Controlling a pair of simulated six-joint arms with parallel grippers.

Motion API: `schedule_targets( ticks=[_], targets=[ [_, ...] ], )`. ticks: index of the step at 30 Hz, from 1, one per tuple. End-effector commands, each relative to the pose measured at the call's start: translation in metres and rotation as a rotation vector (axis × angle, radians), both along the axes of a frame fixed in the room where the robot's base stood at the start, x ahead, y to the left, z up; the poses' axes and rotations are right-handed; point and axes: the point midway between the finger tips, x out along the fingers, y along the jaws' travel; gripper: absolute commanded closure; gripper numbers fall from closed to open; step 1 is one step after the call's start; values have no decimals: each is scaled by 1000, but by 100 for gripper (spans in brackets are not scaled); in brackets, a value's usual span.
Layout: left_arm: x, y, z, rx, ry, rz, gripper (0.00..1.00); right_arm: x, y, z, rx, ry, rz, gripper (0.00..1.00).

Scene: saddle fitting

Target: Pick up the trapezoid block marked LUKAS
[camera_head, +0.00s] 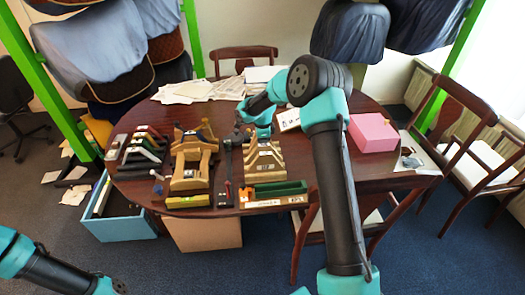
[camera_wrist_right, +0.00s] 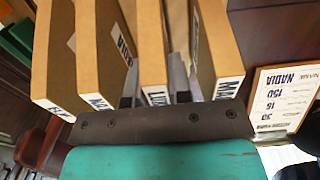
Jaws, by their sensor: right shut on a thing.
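Several tan trapezoid blocks (camera_head: 264,171) stand in a row on the round wooden table, under my right gripper (camera_head: 243,131). In the right wrist view, the block whose label starts with LU (camera_wrist_right: 152,40) stands between the two fingers of my right gripper (camera_wrist_right: 155,82), which is shut on it. The rest of that label is hidden behind the gripper. A block with a label starting MA (camera_wrist_right: 216,50) is close on the right, and other labelled blocks (camera_wrist_right: 98,50) are on the left. Of my left arm, only links show at the lower left; its gripper is out of view.
A card marked NADIA (camera_wrist_right: 285,95) lies right of the blocks. A pink box (camera_head: 372,132) stands at the table's right. A wooden frame (camera_head: 193,160) and dark stepped pieces (camera_head: 140,150) stand left. A green bar (camera_head: 280,189) lies in front. Papers (camera_head: 200,90) lie behind.

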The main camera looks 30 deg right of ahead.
Motion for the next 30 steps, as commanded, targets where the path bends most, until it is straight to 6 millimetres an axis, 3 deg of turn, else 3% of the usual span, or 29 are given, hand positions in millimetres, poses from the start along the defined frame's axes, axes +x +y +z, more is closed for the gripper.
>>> schedule_targets(
  ticks=[13, 30],
  targets=[
    [0, 0, 0, 0, 0, 0, 50, 0, 0, 10, -1, -2, 0, 100],
    [0, 0, 0, 0, 0, 0, 50, 0, 0, 95, 1, -1, 0, 100]
  ],
)
